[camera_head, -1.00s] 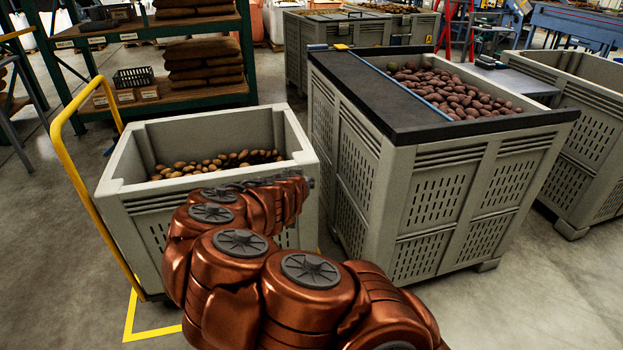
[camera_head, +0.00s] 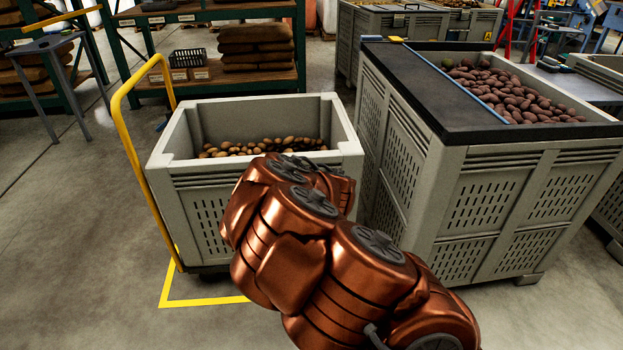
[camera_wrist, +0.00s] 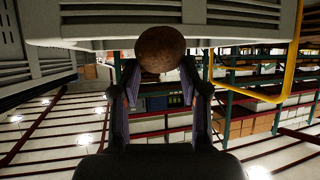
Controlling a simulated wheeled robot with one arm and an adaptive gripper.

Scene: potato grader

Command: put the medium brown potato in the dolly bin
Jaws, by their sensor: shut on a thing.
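The medium brown potato (camera_wrist: 160,48) is held between the fingertips of my gripper (camera_wrist: 161,76) in the wrist view. It looks round and brown. The dolly bin (camera_head: 200,215) is the grey bin with a yellow handle, left of centre in the head view. Potatoes (camera_head: 265,147) lie low inside it. My copper arm reaches in front of its right side and hides my gripper and the held potato in the head view. In the wrist view, which looks upside down, the bin's pale wall (camera_wrist: 250,32) crosses the top behind the potato. Their gap is unclear.
A larger grey crate (camera_head: 440,190) with a black top and reddish potatoes (camera_head: 515,90) stands close on the right. The yellow handle (camera_head: 135,150) rises at the bin's left. Shelving (camera_head: 215,85) with sacks stands behind.

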